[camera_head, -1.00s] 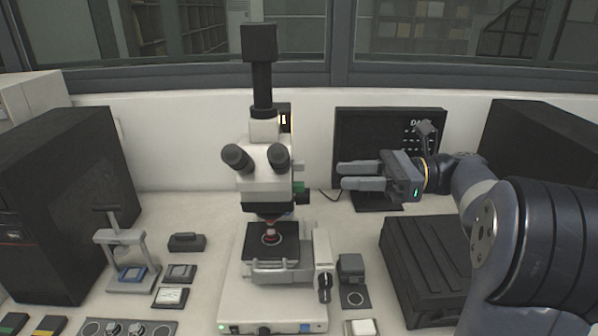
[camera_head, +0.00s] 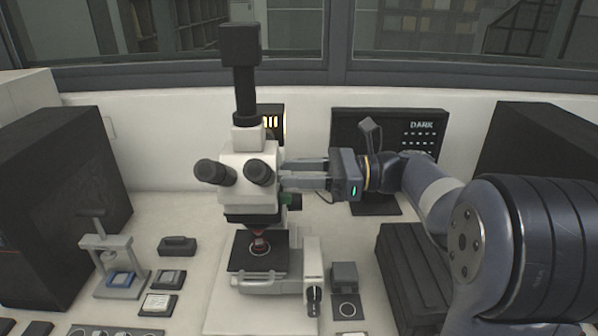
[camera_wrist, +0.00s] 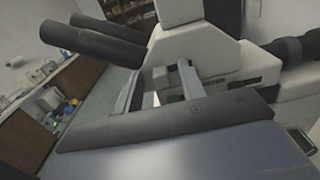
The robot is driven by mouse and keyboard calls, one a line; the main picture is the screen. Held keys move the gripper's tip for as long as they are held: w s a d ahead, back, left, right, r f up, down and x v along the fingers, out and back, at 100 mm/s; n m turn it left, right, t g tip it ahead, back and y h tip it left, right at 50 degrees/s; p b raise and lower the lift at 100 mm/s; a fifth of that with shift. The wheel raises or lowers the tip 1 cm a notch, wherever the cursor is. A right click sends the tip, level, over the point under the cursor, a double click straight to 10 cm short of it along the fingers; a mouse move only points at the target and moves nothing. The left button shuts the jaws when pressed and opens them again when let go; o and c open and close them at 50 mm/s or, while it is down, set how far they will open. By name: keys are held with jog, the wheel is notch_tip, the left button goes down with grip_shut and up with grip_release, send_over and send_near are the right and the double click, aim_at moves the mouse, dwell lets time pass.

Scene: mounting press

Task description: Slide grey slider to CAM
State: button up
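The white microscope (camera_head: 248,170) stands in the middle of the bench, with a black camera (camera_head: 240,45) on its upright tube. The wrist view shows my gripper (camera_wrist: 160,72) with the fingers spread against the white microscope body (camera_wrist: 195,45). A small grey piece (camera_wrist: 160,76) shows between the fingertips; it may be the grey slider, but I cannot tell for sure. In the head view the slider is hidden by the fingers.
The monitor (camera_head: 345,128) behind my gripper reads DARK. A panel with lit bars (camera_head: 272,122) is behind the head. The eyepieces (camera_head: 215,172) point toward the front left. A black ribbed box (camera_head: 400,280) stands at the right; a small press (camera_head: 108,262) stands left.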

jog(key=shift+c, duration=0.2)
grip_shut()
dwell(0.3)
jog(key=shift+w+r+p, duration=0.15)
jog(key=shift+w+p, duration=0.2)
jog(key=shift+p, duration=0.15)
jog(key=shift+w+d+p, duration=0.1)
jog(key=shift+w+p, duration=0.85)
jog(key=shift+w, duration=0.3)
jog(key=shift+o, duration=0.2)
grip_release()
jog(key=shift+w, duration=0.1)
